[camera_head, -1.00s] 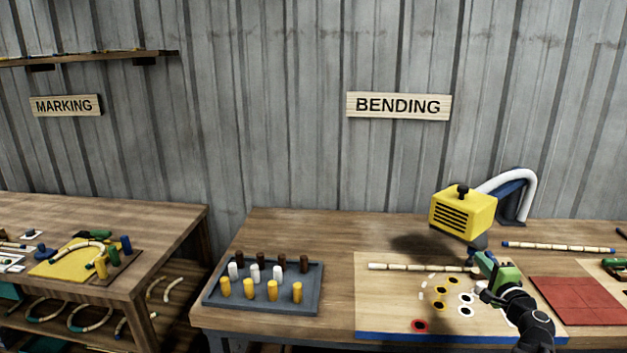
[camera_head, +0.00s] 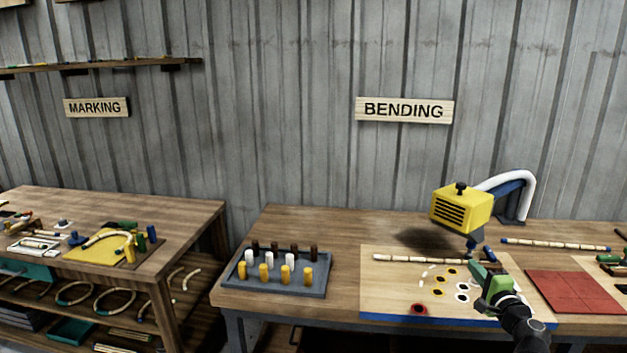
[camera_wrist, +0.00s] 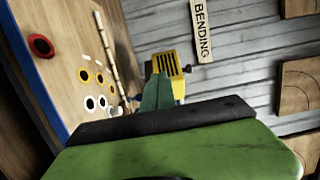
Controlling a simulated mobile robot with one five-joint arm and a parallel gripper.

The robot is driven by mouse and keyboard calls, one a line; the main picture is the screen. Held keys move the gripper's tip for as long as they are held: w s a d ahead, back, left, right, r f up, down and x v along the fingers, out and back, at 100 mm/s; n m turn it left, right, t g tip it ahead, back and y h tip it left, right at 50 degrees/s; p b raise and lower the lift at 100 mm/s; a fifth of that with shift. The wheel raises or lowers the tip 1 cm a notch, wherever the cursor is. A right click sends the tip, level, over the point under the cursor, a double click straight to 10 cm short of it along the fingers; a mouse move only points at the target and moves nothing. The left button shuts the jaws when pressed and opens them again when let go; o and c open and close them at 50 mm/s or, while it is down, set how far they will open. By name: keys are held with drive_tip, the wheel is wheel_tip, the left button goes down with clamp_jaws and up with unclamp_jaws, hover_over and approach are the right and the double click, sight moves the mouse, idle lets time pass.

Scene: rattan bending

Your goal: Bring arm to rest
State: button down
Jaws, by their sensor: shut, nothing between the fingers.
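My gripper (camera_head: 482,272) is shut and empty. In the head view it hangs over the right part of the bending board (camera_head: 385,290), in front of the yellow machine (camera_head: 461,208). In the wrist view its green finger (camera_wrist: 157,95) points toward the yellow machine (camera_wrist: 168,65). A rattan pole (camera_head: 415,258) lies along the back of the board, left of my gripper. Holes ringed in yellow, white and red (camera_head: 419,308) show on the board. My gripper and arm hide part of the board's right side.
A grey tray (camera_head: 275,288) with several yellow, white and brown pegs stands left of the board. A red mat (camera_head: 566,292) lies to the right. Another rattan pole (camera_head: 556,245) lies at the back right. The marking table (camera_head: 190,230) stands at the left beyond a gap.

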drive_tip(key=w+a+f+n+g+y, duration=0.1)
drive_tip(key=w+a+n+y, duration=0.1)
drive_tip(key=a, duration=0.7)
drive_tip(key=w+a+f+n+g+y, duration=0.1)
drive_tip(key=w+a+n+y, duration=0.15)
drive_tip(key=a, duration=0.55)
drive_tip(key=s+a+f+n+g+y+p, duration=0.15)
drive_tip(key=a+f+n+g, duration=0.25)
drive_tip(key=a, duration=0.5)
drive_tip(key=s+a+f+n+g+y, duration=0.1)
drive_tip(key=s+a+f+n+g, duration=0.3)
drive_tip(key=a, duration=0.5)
drive_tip(key=s+a+f+n+g+h, duration=0.2)
drive_tip(key=s+f+n+g+h, duration=0.2)
drive_tip(key=s+f, duration=0.45)
drive_tip(key=s+d+f+g+h, duration=0.3)
drive_tip(key=s+d, duration=0.3)
drive_tip(key=d, duration=0.3)
drive_tip(key=shift+d+f+n+g+h, duration=0.25)
drive_tip(key=shift+f+n+g+h, duration=0.15)
drive_tip(key=shift+n+g+h, duration=0.1)
